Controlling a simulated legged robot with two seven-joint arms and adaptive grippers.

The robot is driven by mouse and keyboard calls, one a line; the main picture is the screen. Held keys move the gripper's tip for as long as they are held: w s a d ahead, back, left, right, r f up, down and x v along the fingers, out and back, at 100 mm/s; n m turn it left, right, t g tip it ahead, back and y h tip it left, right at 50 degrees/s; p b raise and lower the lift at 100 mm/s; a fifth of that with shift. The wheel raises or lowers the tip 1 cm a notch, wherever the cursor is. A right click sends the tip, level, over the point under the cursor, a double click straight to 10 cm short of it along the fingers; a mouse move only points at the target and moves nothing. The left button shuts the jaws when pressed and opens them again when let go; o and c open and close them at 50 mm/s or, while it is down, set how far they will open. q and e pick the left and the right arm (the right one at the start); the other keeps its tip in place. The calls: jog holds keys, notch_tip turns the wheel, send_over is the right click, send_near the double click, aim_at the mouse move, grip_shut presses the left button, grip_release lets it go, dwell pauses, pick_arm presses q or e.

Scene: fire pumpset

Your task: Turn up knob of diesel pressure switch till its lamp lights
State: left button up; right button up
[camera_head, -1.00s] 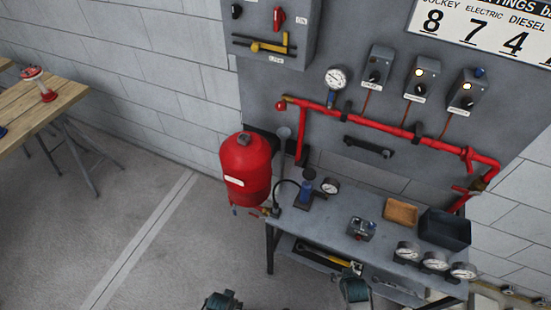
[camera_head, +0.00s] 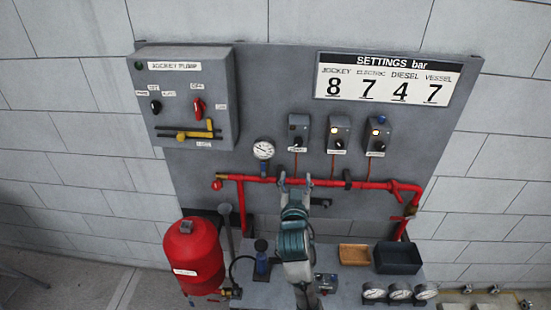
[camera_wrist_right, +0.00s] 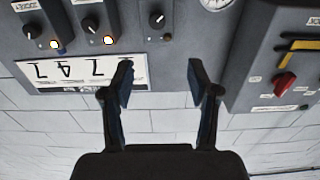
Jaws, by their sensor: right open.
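Three grey switch boxes hang in a row on the panel. The rightmost, under DIESEL in the board's order, I take as the diesel pressure switch (camera_head: 377,137); its label is too small to read. It has a dark knob (camera_head: 373,146), a yellow lamp (camera_head: 374,132) that looks lit, and a blue top piece. The wrist view is upside down and shows this box at far left (camera_wrist_right: 30,14), lamp glowing. My right gripper (camera_head: 295,181) is open and empty before the red pipe, below and left of that switch; its fingers also show in the wrist view (camera_wrist_right: 160,78).
The middle switch box (camera_head: 339,133) has a lit lamp; the left one (camera_head: 298,130) looks unlit. A red pipe (camera_head: 330,182) and a gauge (camera_head: 263,149) lie below them. The jockey pump box (camera_head: 185,95) is left. A red vessel (camera_head: 192,255) stands beside the bench.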

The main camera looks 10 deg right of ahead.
jog(key=w+d, duration=0.3)
jog(key=p, duration=0.1)
send_near(299, 144)
jog(key=p+x, duration=0.1)
jog(key=x, duration=0.3)
jog(key=d+p+x, duration=0.1)
jog(key=x, duration=0.4)
jog(key=shift+d+f, duration=0.2)
jog(key=shift+o, duration=0.2)
jog(key=shift+a, duration=0.35)
jog(key=c, duration=0.4)
jog(key=shift+a+r, duration=0.15)
jog(key=shift+a, duration=0.75)
grip_shut()
jog(key=shift+d+m+b, duration=0.2)
jog(key=shift+m+b, duration=0.1)
jog(key=shift+b, duration=0.1)
jog(key=shift+d, duration=0.35)
jog(key=shift+r, duration=0.1)
jog(key=shift+o, duration=1.8)
grip_release()
jog(key=shift+a, duration=0.3)
pick_arm(q)
notch_tip(299, 144, up, 2)
jog(key=shift+d+r, duration=0.15)
